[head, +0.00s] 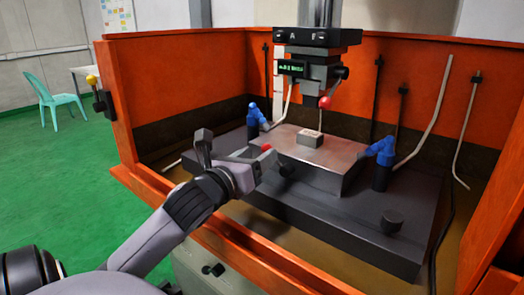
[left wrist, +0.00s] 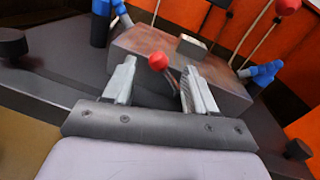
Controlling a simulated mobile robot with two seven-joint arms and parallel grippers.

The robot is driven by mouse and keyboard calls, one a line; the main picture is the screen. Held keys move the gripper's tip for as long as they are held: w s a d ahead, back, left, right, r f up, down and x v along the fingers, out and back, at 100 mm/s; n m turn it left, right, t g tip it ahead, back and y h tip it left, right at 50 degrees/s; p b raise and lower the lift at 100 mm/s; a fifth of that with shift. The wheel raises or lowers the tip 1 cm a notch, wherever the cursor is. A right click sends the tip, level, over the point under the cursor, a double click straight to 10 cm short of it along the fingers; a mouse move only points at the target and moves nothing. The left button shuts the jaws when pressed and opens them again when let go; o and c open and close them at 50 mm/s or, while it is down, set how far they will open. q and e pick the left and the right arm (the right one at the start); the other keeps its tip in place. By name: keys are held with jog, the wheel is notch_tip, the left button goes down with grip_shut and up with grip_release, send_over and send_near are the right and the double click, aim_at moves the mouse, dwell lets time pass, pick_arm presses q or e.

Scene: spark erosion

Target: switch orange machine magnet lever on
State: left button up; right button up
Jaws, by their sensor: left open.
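The orange machine (head: 400,60) is an open-fronted tank with a dark bed inside. A metal block (head: 320,155) lies on the bed, with a small pale workpiece (head: 309,138) on top. The magnet lever's red ball (head: 266,147) shows at the block's near left side, and its dark rod is partly hidden by my gripper. My left gripper (head: 235,152) is open in front of the block. In the left wrist view the red ball (left wrist: 158,61) appears between the two spread fingers, with a gap on each side. My right gripper is not in view.
The machine head (head: 315,70), with its own red-knobbed lever (head: 325,102), hangs above the block. Blue nozzles (head: 256,115) (head: 381,152) stand at both sides of the block. Green floor lies open at left.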

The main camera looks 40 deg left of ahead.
pick_arm(q)
jog(key=shift+x, duration=1.3)
